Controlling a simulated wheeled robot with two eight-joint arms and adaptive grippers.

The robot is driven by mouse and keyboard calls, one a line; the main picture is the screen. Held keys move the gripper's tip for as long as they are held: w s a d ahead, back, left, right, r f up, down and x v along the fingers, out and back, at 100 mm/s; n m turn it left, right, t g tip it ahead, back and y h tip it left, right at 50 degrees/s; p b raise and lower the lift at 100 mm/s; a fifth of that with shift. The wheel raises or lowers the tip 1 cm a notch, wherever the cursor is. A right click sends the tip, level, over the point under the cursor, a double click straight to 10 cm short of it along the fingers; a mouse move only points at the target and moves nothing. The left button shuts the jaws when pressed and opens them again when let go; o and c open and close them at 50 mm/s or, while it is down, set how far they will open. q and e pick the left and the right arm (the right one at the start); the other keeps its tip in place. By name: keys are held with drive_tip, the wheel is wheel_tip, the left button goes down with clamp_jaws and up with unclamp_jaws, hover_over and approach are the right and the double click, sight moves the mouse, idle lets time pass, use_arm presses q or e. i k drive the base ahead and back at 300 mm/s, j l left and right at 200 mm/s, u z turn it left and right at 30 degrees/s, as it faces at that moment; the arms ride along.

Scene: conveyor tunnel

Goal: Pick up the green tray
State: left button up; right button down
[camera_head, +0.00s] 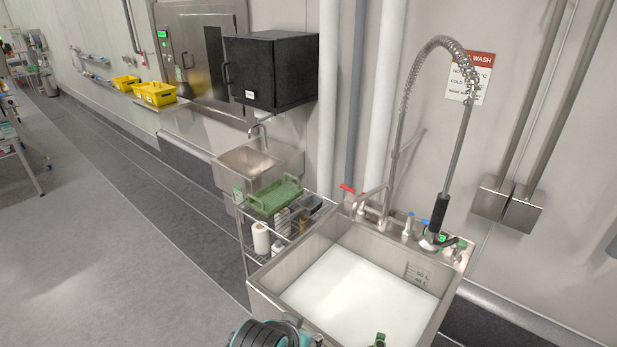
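The green tray (275,195) is a shallow rectangular tray with raised handles at its ends. It sits on the top shelf of a wire rack (243,222), between the small wall sink and the large sink. Neither gripper's fingers show in the head view. A teal and black part of my own body shows at the bottom edge, well below the tray and apart from it.
The large steel sink (264,283) holds white liquid; a tall spring-hose tap (403,110) rises behind it. White rolls and bottles stand on the rack's lower shelf. A small sink (228,177) and black cabinet (285,70) are behind.

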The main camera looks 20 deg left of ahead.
sight(267, 202)
drive_tip(key=i+j+z, duration=0.3)
drive_tip(key=j+z, duration=0.15)
drive_tip(key=j, duration=1.55)
drive_tip(key=j+z, duration=0.45)
drive_tip(key=j, duration=1.6)
drive_tip(key=i+j, duration=0.1)
drive_tip(key=j, duration=0.2)
drive_tip(key=i+j+z, duration=0.1)
drive_tip(key=j, duration=0.15)
drive_tip(key=i+j, duration=0.1)
drive_tip(key=j, duration=0.2)
drive_tip(key=i+z, duration=0.05)
